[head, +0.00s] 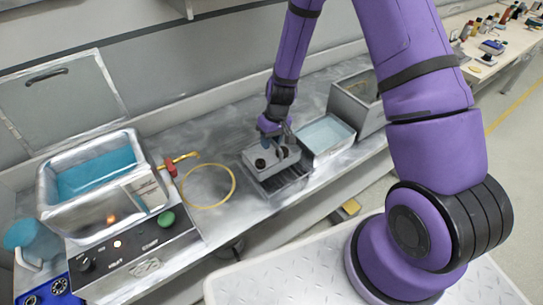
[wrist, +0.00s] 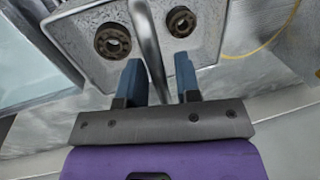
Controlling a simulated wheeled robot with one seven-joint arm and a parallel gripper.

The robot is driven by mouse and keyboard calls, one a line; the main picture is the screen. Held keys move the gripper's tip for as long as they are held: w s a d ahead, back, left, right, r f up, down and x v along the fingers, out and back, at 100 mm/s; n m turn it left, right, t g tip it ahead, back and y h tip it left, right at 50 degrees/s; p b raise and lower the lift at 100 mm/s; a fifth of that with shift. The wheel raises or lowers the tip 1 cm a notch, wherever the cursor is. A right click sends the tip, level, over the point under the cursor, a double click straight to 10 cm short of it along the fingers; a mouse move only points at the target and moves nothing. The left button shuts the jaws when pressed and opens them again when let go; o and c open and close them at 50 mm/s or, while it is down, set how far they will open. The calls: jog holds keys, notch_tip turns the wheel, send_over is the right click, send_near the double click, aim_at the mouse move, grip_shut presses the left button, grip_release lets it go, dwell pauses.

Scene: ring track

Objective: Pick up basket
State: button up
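The basket (head: 262,156) is a small grey metal tray on the bench, below my gripper (head: 279,136) in the head view. In the wrist view, the basket (wrist: 92,66) carries two dark rings, one (wrist: 112,41) on the left and one (wrist: 181,21) on the right. Its handle (wrist: 147,40) is a grey metal bar that runs between the rings and down between my fingers. My gripper (wrist: 161,74) also shows in the wrist view, with its two blue fingers apart on either side of the handle. Clear gaps show beside the bar, so it is not clamped.
A dark slotted tray (head: 285,184) sits just in front of the basket. A water-filled bath (head: 325,135) and an open metal bin (head: 357,105) stand to the right. A yellow ring (head: 235,187) and a machine with a blue-filled tank (head: 100,172) are on the left.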

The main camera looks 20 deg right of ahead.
grip_shut()
jog(key=shift+r, duration=0.1)
